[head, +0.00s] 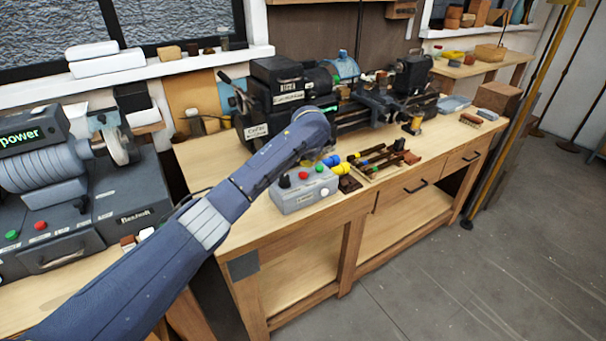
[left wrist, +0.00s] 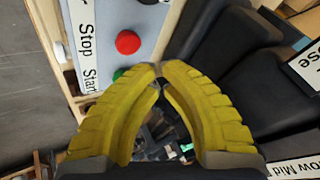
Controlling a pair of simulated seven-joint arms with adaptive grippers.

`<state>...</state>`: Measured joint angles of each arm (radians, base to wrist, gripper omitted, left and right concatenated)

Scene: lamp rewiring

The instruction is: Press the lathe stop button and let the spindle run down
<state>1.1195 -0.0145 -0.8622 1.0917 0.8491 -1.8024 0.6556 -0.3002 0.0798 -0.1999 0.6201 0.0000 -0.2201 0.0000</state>
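The grey control box (head: 303,192) sits on the bench in front of the black lathe (head: 285,95). It carries a black knob (head: 285,181), a red button (head: 304,175) and a green button (head: 319,168). In the left wrist view the red button (left wrist: 128,42) is beside the "Stop" label (left wrist: 85,43), and the green button (left wrist: 118,74) is near "Start". My left gripper (left wrist: 158,74) has its yellow fingertips together with nothing between them, apart from the red button in the picture. In the head view my left forearm hides part of the headstock. Whether the spindle turns cannot be told.
A rack of tools (head: 385,163) lies on the bench right of the box. A grinder-like machine (head: 50,185) marked "power" stands at the left. A blue tray (head: 453,104) and a wooden block (head: 498,98) are at the bench's right end. Floor at the right is open.

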